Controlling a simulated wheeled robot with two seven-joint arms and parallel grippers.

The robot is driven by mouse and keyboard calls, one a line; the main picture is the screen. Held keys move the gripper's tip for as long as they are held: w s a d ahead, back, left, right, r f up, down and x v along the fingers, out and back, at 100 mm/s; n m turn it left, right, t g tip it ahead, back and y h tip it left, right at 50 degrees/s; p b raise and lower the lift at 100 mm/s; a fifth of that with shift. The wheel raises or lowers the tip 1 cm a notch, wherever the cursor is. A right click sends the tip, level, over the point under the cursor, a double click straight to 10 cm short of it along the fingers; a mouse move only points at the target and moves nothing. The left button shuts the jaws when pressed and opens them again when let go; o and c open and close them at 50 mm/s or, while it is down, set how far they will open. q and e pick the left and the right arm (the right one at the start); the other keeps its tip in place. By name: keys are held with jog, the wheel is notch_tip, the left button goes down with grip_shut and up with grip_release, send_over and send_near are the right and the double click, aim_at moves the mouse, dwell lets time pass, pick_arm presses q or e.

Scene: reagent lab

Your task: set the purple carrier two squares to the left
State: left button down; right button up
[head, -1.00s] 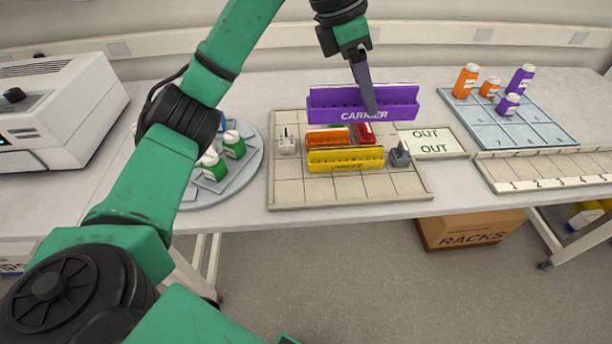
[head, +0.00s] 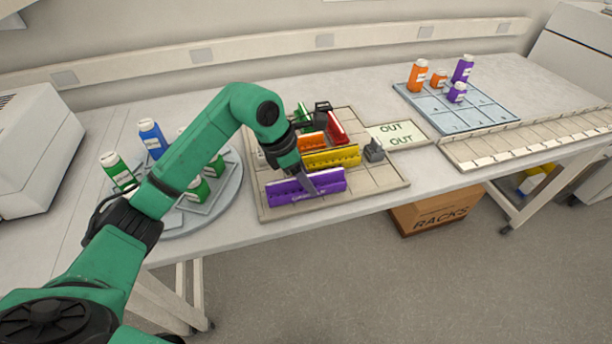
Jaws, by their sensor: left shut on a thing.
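The purple carrier (head: 283,192) is a long, low piece over the front left part of the beige gridded board (head: 385,184). My left gripper (head: 307,184) comes down from above and is shut on it near its middle. I cannot tell whether the carrier rests on the squares or hangs just above them. The yellow carrier (head: 345,156) stands behind it to the right. My right gripper is not in view.
A grey block (head: 374,151) stands right of the yellow carrier. A round tray (head: 232,190) with green and blue bottles is close on the left. An OUT plate (head: 400,140) and a blue rack (head: 480,112) with bottles lie right. The board's front right squares are bare.

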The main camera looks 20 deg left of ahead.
pick_arm(q)
jog(key=shift+f, duration=0.15)
jog(key=shift+a+f, duration=0.1)
jog(key=shift+f, duration=0.1)
jog(key=shift+c, duration=2)
grip_release()
jog(key=shift+o, duration=0.6)
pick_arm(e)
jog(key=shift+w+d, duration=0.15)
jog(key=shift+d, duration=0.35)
pick_arm(q)
jog(key=shift+r, duration=0.15)
jog(key=shift+r, duration=0.2)
jog(key=b+v, duration=0.1)
jog(key=v, duration=1)
jog(key=shift+f+b, duration=0.1)
jog(key=shift+b, duration=0.25)
jog(key=shift+s+a+r, duration=0.1)
jog(key=shift+s+r, duration=0.05)
jog(key=shift+r, duration=0.3)
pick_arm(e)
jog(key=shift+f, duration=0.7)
